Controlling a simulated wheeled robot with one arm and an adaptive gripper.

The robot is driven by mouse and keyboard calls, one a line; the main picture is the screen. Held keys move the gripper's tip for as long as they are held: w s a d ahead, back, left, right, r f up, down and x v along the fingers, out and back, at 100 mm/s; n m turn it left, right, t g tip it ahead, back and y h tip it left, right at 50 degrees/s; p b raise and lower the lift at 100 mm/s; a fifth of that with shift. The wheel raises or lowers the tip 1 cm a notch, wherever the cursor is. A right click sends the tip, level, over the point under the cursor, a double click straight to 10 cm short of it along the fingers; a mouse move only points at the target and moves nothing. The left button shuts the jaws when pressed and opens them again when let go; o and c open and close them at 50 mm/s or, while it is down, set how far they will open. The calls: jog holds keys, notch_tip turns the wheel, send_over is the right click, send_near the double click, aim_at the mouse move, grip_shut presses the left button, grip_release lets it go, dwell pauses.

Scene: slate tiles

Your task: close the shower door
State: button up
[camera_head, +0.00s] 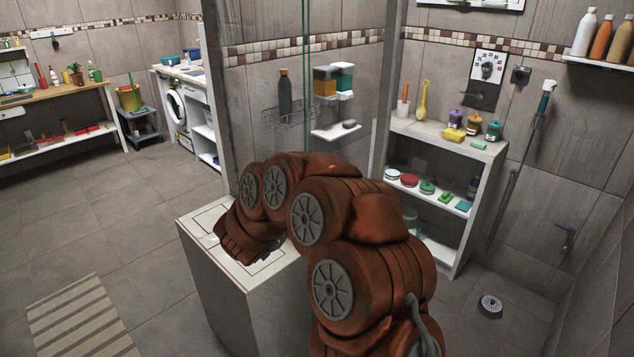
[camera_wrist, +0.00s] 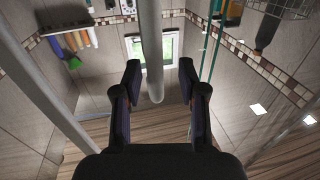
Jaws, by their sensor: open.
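The shower's clear glass, with green edges (camera_head: 305,62), stands upright in the middle of the head view; I cannot tell how far the door is open. Similar green edges show in the wrist view (camera_wrist: 211,45). My gripper (camera_wrist: 158,80) is open there, its two dark fingers apart. A round grey bar (camera_wrist: 152,45), seemingly the door handle, comes down from the top between the fingers in the picture. Its end shows near the fingertips; I cannot tell whether it touches them. In the head view my arm bends down to the left and hides the gripper.
A white shelf unit (camera_head: 436,134) with bottles and jars stands right of the glass. A wire basket (camera_head: 289,115) hangs behind the glass. A wall shelf (camera_head: 598,65) holds bottles. The tiled floor at left is mostly clear, with a slatted mat (camera_head: 80,318).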

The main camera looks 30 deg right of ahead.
jog(key=shift+s+a, duration=0.1)
jog(key=v, duration=1.2)
dwell(0.4)
